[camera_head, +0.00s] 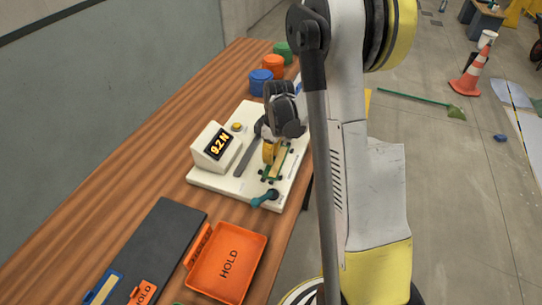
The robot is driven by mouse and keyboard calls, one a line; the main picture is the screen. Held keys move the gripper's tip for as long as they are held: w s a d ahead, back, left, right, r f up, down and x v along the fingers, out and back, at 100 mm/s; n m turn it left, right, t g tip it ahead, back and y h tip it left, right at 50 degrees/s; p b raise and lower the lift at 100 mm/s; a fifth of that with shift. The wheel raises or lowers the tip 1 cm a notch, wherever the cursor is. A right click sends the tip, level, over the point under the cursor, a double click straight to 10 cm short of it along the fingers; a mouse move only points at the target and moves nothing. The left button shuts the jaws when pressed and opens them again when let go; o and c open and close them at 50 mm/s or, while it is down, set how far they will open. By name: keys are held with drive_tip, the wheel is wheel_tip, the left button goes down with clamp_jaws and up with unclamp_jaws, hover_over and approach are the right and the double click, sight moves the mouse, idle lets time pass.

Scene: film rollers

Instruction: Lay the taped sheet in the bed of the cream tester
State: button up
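The cream tester (210,178) sits on the wooden table, with a display box (217,148) on it reading 9.2 N. My gripper (266,138) is low over the right part of the tester. Its dark links hide part of the plate, and the gap between its fingers does not show clearly. Just under it is a yellow roller-like part (268,152). A green-edged, yellowish strip (279,163) lies beside this, over the bed area. I cannot tell whether the strip is the taped sheet, nor whether my gripper touches it.
A teal handle (265,198) sticks out at the tester's front. An orange HOLD tray (228,264) and a dark mat (150,252) lie nearer. Blue (260,82), orange (272,64) and green (283,52) tubs stand behind.

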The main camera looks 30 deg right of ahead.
drive_tip(key=shift+f, duration=0.2)
drive_tip(key=o, duration=0.9)
drive_tip(key=o, duration=0.5)
drive_tip(key=shift+c, duration=0.2)
drive_tip(key=shift+r, duration=0.1)
drive_tip(key=shift+r+p, duration=2.15)
drive_tip(key=shift+r, duration=1.3)
